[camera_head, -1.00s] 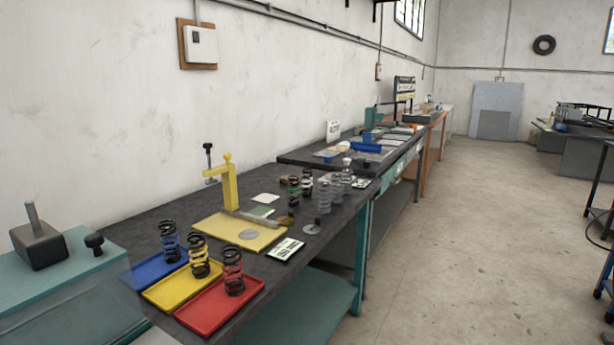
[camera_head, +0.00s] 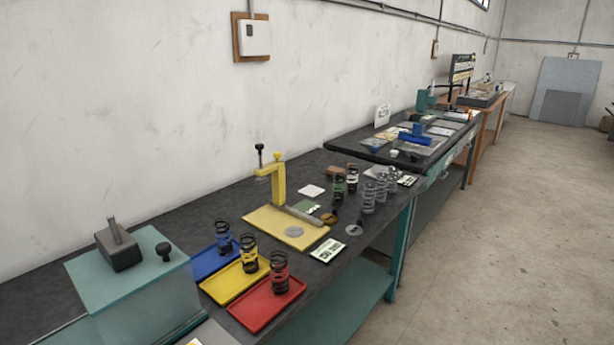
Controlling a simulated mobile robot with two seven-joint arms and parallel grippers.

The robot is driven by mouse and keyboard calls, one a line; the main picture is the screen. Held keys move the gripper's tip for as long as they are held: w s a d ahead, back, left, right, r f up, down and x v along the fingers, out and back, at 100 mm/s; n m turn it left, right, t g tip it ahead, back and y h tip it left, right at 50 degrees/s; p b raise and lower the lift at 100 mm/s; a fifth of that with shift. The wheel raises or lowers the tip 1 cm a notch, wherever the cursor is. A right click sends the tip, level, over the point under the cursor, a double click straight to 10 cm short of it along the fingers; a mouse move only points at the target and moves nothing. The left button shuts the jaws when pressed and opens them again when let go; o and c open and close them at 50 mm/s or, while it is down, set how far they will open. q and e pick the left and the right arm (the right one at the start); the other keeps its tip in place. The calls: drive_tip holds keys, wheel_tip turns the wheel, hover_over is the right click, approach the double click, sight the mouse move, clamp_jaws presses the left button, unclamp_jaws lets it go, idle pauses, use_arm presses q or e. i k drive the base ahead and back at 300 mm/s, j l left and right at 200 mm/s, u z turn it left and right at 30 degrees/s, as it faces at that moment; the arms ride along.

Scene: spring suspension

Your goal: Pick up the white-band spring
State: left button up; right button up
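A dark spring with what looks like a white band (camera_head: 352,178) stands upright toward the far end of the dark workbench (camera_head: 190,222). It is small in the view, so the band is hard to make out. A dark spring with a green band (camera_head: 339,188) stands just in front of it and to its left. Several plain grey springs (camera_head: 368,198) stand close by on its right. Neither of my grippers is in view.
Springs with blue (camera_head: 223,238), yellow (camera_head: 248,254) and red (camera_head: 279,273) bands stand on matching trays nearer me. A yellow press (camera_head: 278,187) on a yellow base stands between. A teal box (camera_head: 150,275) is at the left. The floor at right is clear.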

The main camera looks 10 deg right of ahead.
sight(350, 182)
drive_tip(key=i+l+u, duration=0.35)
drive_tip(key=l, duration=0.25)
drive_tip(key=i+l+u, duration=0.15)
drive_tip(key=l, duration=0.2)
drive_tip(key=i+l+u, duration=0.2)
drive_tip(key=l, duration=0.15)
drive_tip(key=i+l+u, duration=0.15)
drive_tip(key=l, duration=0.2)
drive_tip(key=i+l, duration=0.1)
drive_tip(key=l, duration=0.3)
drive_tip(key=i+l+u, duration=0.1)
drive_tip(key=l, duration=0.3)
drive_tip(key=i+l, duration=0.15)
drive_tip(key=l, duration=0.25)
drive_tip(key=i+l, duration=0.1)
drive_tip(key=l, duration=0.3)
drive_tip(key=i+l+u, duration=0.1)
drive_tip(key=l, duration=0.3)
